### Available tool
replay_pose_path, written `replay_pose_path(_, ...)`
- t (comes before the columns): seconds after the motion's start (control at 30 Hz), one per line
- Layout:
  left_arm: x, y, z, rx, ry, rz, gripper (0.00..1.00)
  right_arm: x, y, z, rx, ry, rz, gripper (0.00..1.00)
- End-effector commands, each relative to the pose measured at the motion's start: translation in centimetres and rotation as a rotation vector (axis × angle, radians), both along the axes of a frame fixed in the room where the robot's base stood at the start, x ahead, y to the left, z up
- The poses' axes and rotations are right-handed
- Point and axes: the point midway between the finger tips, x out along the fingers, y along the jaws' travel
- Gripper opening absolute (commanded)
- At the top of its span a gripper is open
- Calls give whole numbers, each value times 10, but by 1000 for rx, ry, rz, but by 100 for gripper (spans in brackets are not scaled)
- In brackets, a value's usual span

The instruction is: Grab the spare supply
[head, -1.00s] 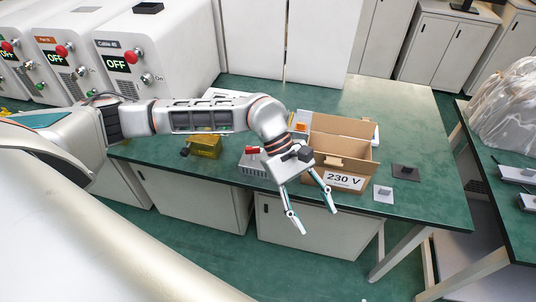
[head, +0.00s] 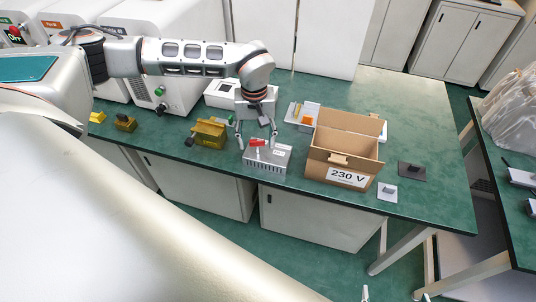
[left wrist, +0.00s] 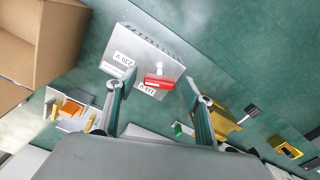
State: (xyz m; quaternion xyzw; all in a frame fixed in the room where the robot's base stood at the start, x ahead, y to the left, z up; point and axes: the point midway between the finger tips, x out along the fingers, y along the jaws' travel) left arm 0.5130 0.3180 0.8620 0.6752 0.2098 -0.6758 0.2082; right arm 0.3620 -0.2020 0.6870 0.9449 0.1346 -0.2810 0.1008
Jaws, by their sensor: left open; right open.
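The grey metal power supply (head: 266,160) stands on the green bench left of the cardboard box, with a red part on top. In the left wrist view the power supply (left wrist: 140,55) shows vent slots and white voltage labels; its red part (left wrist: 160,81) lies between my fingers in the picture. My left gripper (head: 257,142) is open and empty, pointing down at the supply's back side. Its spread fingers also show in the wrist view (left wrist: 158,82); I cannot tell whether they touch. Only a pale tip of my right gripper (head: 365,293) shows at the bottom edge.
The open cardboard box marked 230 V (head: 343,150) stands right of the supply. A yellow unit (head: 210,133) is at its left. An orange part on a pale tray (head: 307,115) lies behind. Small plates (head: 388,191) lie near the right front edge.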

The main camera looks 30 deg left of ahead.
Motion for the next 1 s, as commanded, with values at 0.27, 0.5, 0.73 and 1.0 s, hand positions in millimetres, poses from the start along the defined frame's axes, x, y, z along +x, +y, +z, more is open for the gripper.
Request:
replay_pose_path(0.27, 1, -1, -23, -2, -1, 0, 51, 1, 0, 3, 1, -3, 0, 100)
replay_pose_path(0.5, 1, -1, -22, -1, -2, 0, 36, 2, 0, 5, 1, -6, 0, 100)
replay_pose_path(0.73, 1, -1, -22, -3, -3, 0, 0, 2, 0, 5, 2, -7, 0, 100)
replay_pose_path(1.0, 1, -1, -20, -2, -4, 0, 0, 2, 0, 5, 1, -7, -1, 100)
